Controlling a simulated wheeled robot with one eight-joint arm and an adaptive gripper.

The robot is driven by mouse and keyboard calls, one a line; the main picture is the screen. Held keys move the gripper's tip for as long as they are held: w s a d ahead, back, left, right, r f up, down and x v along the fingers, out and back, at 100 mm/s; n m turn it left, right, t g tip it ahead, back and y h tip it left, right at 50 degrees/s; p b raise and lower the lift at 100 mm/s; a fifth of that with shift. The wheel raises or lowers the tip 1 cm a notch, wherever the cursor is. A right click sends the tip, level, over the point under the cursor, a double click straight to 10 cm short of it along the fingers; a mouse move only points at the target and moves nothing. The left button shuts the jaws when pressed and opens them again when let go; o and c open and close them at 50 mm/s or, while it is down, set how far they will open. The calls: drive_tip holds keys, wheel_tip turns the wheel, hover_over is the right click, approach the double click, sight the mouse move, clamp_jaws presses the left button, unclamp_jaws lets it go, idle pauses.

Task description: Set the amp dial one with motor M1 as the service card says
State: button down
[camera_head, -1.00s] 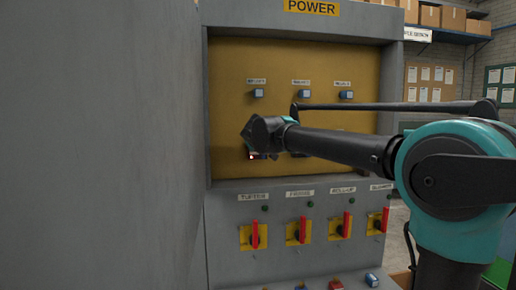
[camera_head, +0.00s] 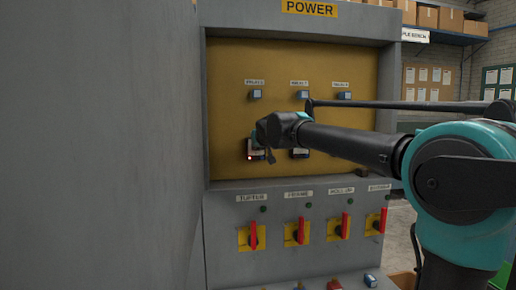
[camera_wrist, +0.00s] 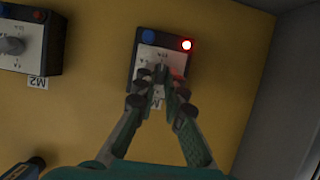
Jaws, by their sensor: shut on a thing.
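The overload box with a lit red lamp (camera_wrist: 186,45) and a blue button is on the yellow panel in the wrist view. Its white scale face (camera_wrist: 150,62) is partly covered, and the small marks are too blurred to read. My gripper (camera_wrist: 158,78) is shut on the knob at the middle of this face; the fingers hide most of the knob and its pointer. A tag below the box is mostly hidden by a finger. In the head view the same box (camera_head: 255,154) shows at the left, with my gripper (camera_head: 264,152) in front of it. I see no readable service card.
A second box (camera_wrist: 32,40) with a grey knob and the tag M2 sits to the left in the wrist view. Below the panel, red-handled switches (camera_head: 253,236) stand in a row. A grey cabinet wall (camera_head: 100,150) stands close at the left.

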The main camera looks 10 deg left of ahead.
drive_tip(key=c, duration=1.6)
unclamp_jaws()
drive_tip(key=shift+w, duration=0.1)
drive_tip(key=v, duration=1.2)
